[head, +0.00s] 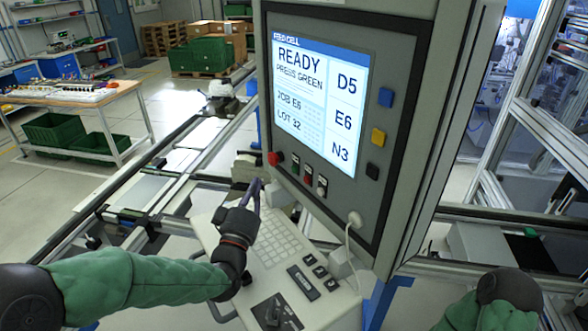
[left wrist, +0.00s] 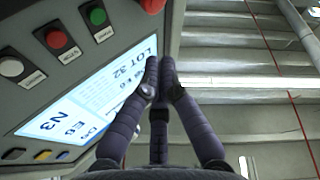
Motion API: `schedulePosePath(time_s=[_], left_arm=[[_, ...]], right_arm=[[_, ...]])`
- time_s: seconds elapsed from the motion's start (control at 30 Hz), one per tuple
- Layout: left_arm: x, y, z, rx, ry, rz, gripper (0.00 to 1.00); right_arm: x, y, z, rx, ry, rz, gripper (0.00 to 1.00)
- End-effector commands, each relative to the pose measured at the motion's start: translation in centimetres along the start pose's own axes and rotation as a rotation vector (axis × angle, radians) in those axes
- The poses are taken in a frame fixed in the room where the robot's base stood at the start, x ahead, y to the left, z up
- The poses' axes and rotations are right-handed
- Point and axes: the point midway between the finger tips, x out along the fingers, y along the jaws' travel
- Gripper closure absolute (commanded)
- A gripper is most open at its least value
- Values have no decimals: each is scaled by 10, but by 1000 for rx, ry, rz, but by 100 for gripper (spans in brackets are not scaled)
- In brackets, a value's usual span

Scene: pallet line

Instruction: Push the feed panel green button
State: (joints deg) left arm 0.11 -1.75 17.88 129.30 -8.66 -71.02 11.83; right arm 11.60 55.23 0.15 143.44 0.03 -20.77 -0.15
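The feed panel (head: 350,110) is a grey box with a lit screen (head: 318,90) that reads READY, PRESS GREEN. The green button (head: 295,162) is in the row below the screen, between a red mushroom knob (head: 274,158) and a red button (head: 308,174). In the left wrist view the green button (left wrist: 97,15) is at the top left, unobstructed. My left gripper (head: 257,185) is below and left of that row, apart from the green button. In the left wrist view its fingertips (left wrist: 160,68) are together with nothing between them. My right gripper is not in view.
A white button (head: 321,186) ends the row. Blue, yellow and black buttons (head: 378,138) line the screen's right side. A keyboard shelf (head: 275,245) lies below the panel, under my left gripper. A grey cable (head: 350,235) hangs from the panel's lower edge.

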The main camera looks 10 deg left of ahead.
Motion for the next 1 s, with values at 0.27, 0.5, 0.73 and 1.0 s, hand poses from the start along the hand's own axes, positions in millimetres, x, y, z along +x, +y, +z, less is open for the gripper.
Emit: schedulePosePath(time_s=[0.27, 0.5, 0.73, 1.0], left_arm=[[24, 19, 16, -2, -2, 2, 100], [43, 32, 32, 0, 2, 2, 100], [54, 39, 40, 0, 0, 0, 100], [56, 41, 41, 1, 1, 0, 100]], right_arm=[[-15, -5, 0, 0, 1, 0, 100], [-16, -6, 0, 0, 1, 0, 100], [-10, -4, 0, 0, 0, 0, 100], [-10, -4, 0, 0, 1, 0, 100]])
